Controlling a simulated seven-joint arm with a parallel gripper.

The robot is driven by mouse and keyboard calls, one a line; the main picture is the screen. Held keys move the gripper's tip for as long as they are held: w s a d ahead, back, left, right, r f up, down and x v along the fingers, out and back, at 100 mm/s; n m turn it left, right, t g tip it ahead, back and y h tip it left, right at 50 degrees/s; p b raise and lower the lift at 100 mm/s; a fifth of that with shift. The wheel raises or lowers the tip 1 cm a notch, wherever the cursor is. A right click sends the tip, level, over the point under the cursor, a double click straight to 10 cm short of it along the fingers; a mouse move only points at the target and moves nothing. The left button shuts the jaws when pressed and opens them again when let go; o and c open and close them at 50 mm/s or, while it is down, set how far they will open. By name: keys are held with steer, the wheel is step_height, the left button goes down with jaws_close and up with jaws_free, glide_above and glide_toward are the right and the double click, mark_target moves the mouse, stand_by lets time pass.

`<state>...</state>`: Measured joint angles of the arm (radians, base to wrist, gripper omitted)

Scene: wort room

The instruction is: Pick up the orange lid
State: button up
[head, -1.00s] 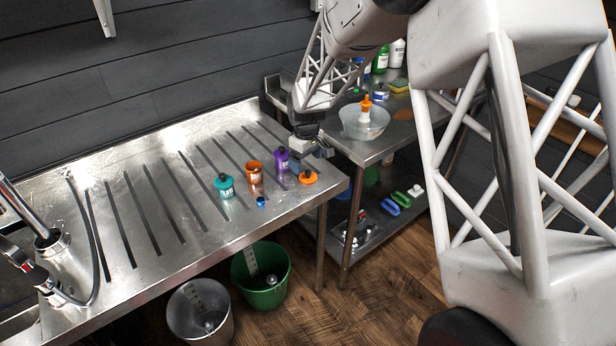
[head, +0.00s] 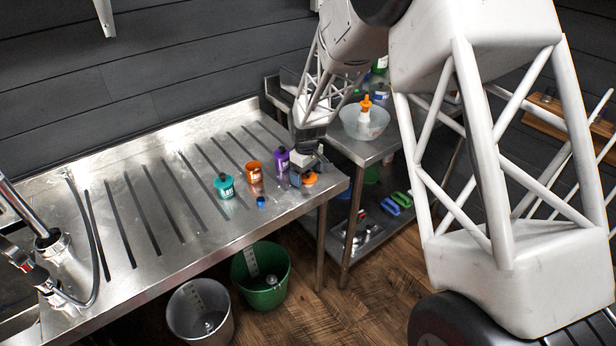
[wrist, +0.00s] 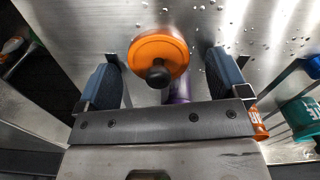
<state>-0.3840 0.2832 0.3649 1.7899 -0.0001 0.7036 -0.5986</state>
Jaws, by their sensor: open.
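The orange lid (wrist: 160,52) is a round disc with a black knob on top. In the wrist view it sits between the two blue-padded fingers of my gripper (wrist: 162,85), with a gap on each side. In the head view the orange lid (head: 309,179) lies on the steel counter near its right front corner, partly covered by my gripper (head: 307,172). My gripper is open, pointing down over the lid, and holds nothing.
A purple bottle (head: 281,158), an orange container (head: 254,171), a teal container (head: 224,186) and a small blue cap (head: 261,202) stand left of the lid. A side table with a clear bowl (head: 364,121) is at the right. The counter (head: 150,250) is clear further left.

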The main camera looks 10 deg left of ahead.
steer(key=c, duration=1)
steer(key=shift+r, duration=0.1)
steer(key=shift+r, duration=0.75)
step_height(320, 180, up, 2)
steer(key=shift+r, duration=0.1)
steer(key=s+d, duration=0.2)
steer(key=s, duration=0.3)
steer(key=s+d, duration=0.2)
steer(key=s, duration=0.3)
steer(key=s+d+r, duration=0.1)
steer(key=s+d, duration=0.1)
steer(key=s, duration=0.3)
steer(key=shift+a, duration=0.1)
